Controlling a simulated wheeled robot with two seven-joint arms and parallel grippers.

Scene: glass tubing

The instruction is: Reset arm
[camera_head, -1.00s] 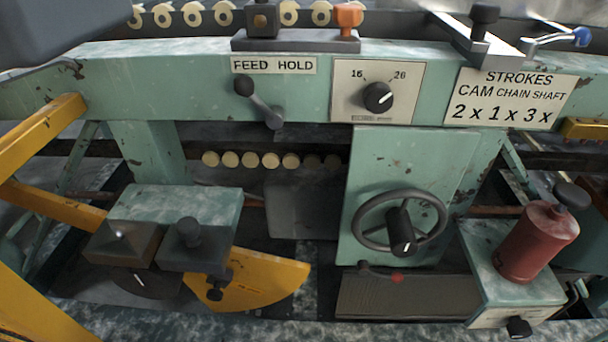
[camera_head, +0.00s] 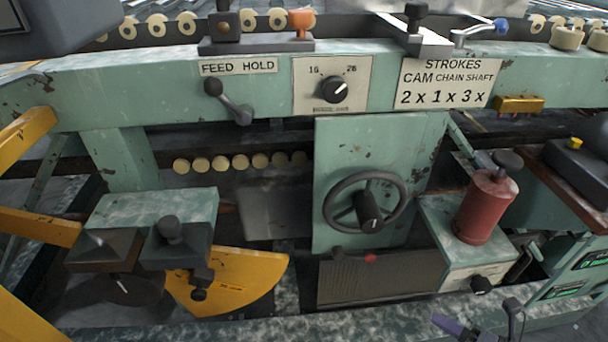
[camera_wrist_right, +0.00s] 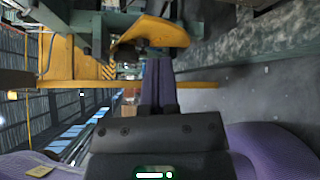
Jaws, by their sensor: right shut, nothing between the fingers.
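My right gripper (camera_head: 441,321) shows at the bottom edge of the head view, right of centre, with purple fingers. In the right wrist view its purple fingers (camera_wrist_right: 158,82) lie together, shut, with nothing between them. It is in front of the green machine's lower front beam (camera_head: 400,315) and apart from the controls. The rest of my right arm is mostly outside the head view. My left gripper is not in view.
The machine carries a FEED HOLD lever (camera_head: 229,103), a dial (camera_head: 333,90), a handwheel (camera_head: 367,205), a red cylinder (camera_head: 485,208) and a yellow quadrant plate (camera_head: 235,283). In the wrist view, a yellow bar (camera_wrist_right: 100,85) crosses behind the fingers; grey floor (camera_wrist_right: 250,100) lies to the right.

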